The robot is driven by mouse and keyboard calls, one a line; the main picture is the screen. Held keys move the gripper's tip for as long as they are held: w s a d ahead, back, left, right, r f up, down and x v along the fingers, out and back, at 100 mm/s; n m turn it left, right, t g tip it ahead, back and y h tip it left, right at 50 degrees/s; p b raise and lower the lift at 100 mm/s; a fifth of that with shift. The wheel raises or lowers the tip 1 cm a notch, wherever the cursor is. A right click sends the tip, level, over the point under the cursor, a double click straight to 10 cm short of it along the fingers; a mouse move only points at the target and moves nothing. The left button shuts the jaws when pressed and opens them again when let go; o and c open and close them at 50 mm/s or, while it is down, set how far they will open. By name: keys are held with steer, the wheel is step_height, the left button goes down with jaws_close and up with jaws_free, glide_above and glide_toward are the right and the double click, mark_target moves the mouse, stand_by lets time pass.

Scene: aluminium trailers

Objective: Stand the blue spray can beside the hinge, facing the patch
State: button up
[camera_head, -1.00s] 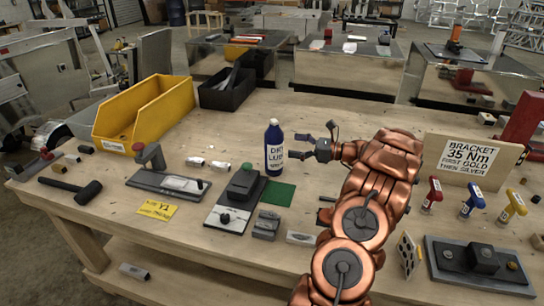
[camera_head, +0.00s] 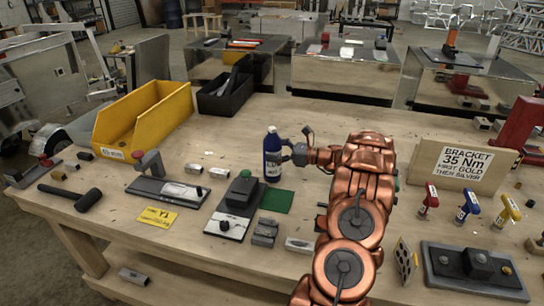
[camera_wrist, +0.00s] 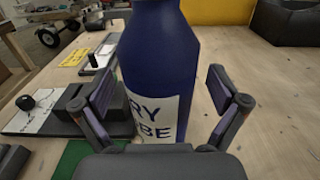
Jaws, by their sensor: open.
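The blue spray can (camera_head: 272,155) with a white label stands upright on the bench, behind the green patch (camera_head: 277,201). The hinge (camera_head: 239,193), which I take to be the dark piece with a green knob on a pale plate, is just left of the can and patch. My gripper (camera_head: 287,153) is at the can's right side. In the wrist view the can (camera_wrist: 160,60) stands between the two open fingers (camera_wrist: 165,100), with a visible gap at the right finger; contact on the left is unclear. The patch (camera_wrist: 85,155) shows low at left.
A yellow bin (camera_head: 143,122) and a black bin (camera_head: 232,92) stand behind. Metal blocks (camera_head: 265,229) lie in front of the patch. Red, blue and yellow handled tools (camera_head: 467,204) and a bracket sign (camera_head: 463,165) are at right. Bare bench lies behind the can.

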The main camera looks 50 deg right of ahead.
steer(key=shift+w+a, duration=0.1)
steer(key=shift+w, duration=0.1)
steer(key=c, duration=1.7)
steer(key=shift+r, duration=0.1)
